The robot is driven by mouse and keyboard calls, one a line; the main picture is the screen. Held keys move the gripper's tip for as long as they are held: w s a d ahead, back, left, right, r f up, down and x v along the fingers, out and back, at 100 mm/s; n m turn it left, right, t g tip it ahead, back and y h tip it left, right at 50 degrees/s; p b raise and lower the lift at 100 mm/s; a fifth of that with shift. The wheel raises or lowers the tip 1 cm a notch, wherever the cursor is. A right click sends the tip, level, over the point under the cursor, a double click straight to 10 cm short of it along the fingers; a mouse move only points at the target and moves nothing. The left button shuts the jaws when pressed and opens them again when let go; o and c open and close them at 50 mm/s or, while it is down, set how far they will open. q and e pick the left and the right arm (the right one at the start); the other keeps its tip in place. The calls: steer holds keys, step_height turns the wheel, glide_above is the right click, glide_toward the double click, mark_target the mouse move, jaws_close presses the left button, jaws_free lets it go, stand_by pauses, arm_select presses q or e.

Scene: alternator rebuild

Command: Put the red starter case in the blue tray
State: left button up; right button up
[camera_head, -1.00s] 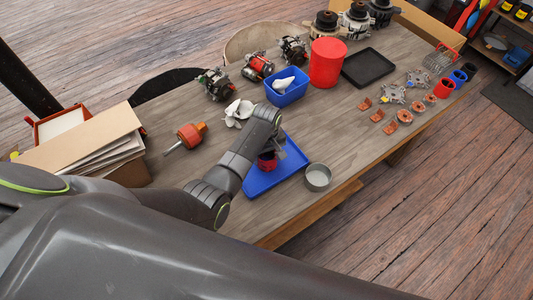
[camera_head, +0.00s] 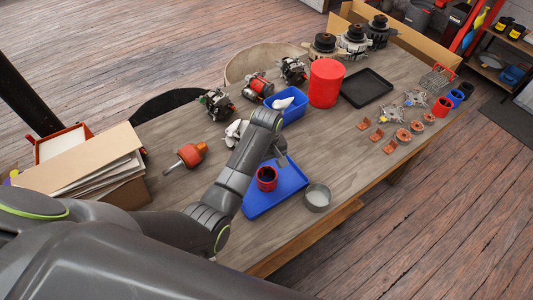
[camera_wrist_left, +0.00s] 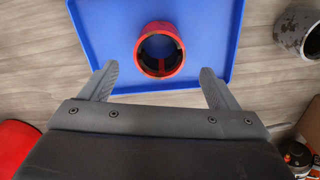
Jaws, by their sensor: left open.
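The red starter case (camera_head: 267,178), a short red ring with a dark inside, stands in the flat blue tray (camera_head: 290,182). In the left wrist view the case (camera_wrist_left: 161,50) rests on the tray floor (camera_wrist_left: 215,30) near its close edge, open end up. My left gripper (camera_head: 281,160) is above the tray, behind the case in the head view and partly hidden by its wrist. The left wrist view shows its fingers (camera_wrist_left: 157,72) spread wide and empty, apart from the case. My right gripper is not in view.
A grey metal cup (camera_head: 317,197) stands right of the tray. A blue bin (camera_head: 292,113) with a white part and a tall red cylinder (camera_head: 326,83) stand behind. An orange rotor (camera_head: 188,156) lies left.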

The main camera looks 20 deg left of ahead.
arm_select(q)
step_height(320, 180, up, 6)
steer(key=shift+f, duration=0.1)
steer(key=shift+f, duration=0.1)
stand_by(0.6)
